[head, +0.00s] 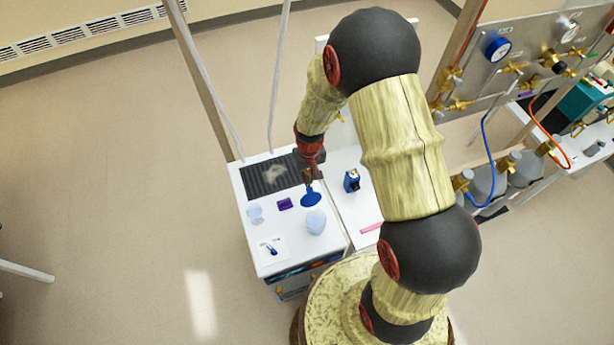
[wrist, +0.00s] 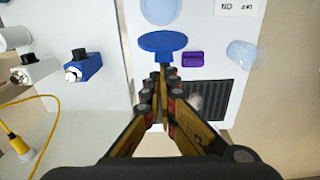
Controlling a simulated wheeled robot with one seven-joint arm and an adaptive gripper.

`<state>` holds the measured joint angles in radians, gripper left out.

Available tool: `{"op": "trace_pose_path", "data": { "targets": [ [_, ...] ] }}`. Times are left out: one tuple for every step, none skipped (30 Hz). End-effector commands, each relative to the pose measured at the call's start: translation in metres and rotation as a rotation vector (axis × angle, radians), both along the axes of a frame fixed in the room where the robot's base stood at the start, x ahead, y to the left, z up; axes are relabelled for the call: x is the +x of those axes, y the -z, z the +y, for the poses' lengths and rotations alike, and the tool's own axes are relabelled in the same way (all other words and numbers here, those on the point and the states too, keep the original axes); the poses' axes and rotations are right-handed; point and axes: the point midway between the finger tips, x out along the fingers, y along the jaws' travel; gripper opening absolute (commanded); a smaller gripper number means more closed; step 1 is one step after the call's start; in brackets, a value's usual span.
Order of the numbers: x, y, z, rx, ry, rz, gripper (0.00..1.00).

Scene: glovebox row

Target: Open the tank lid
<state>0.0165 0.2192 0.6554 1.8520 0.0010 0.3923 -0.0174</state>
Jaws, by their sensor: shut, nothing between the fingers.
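A blue round lid-like disc (head: 311,199) with a short stem is on the white bench, close to my gripper (head: 309,178). In the wrist view the disc (wrist: 162,41) lies just beyond the tips of my gripper (wrist: 161,74), its stem pointing at them. My gripper is shut and empty; I cannot tell whether the tips touch the stem. A pale blue round thing (head: 316,222), perhaps the tank opening, sits beside the disc and shows partly at the top edge of the wrist view (wrist: 160,8). I cannot tell how the disc joins it.
A small purple block (head: 285,204) and a clear cup (head: 255,213) stand to the left. A dark grille (head: 270,175) lies behind. A blue-and-black device (head: 351,181) is on the bench to the right. A white card (head: 272,249) lies near the front edge.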

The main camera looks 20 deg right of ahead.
Motion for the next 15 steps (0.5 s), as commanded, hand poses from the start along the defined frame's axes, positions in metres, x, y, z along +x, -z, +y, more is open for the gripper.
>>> {"op": "trace_pose_path", "data": {
  "targets": [
    [-0.0006,-0.0004,-0.0001,0.0,0.0,0.0,0.0],
    [-0.0007,-0.0005,0.0,0.0,0.0,0.0,0.0],
    [-0.0006,-0.0006,0.0,0.0,0.0,0.0,0.0],
    [-0.0006,-0.0006,-0.0001,0.0,0.0,0.0,0.0],
    [-0.0005,-0.0006,-0.0001,0.0,0.0,0.0,0.0],
    [-0.0005,-0.0006,-0.0001,0.0,0.0,0.0,0.0],
    [-0.0005,-0.0006,-0.0001,0.0,0.0,0.0,0.0],
    [-0.0005,-0.0006,-0.0001,0.0,0.0,0.0,0.0],
    [-0.0005,-0.0006,0.0,0.0,0.0,0.0,0.0],
    [-0.0004,-0.0007,0.0,0.0,0.0,0.0,0.0],
    [-0.0004,-0.0008,0.0,0.0,0.0,0.0,0.0],
    [-0.0003,-0.0013,0.0,0.0,0.0,0.0,0.0],
    [-0.0003,-0.0019,0.0,0.0,0.0,0.0,0.0],
    [-0.0003,-0.0027,0.0,0.0,0.0,0.0,0.0],
    [-0.0002,-0.004,0.0,0.0,0.0,0.0,0.0]
  ]
}}
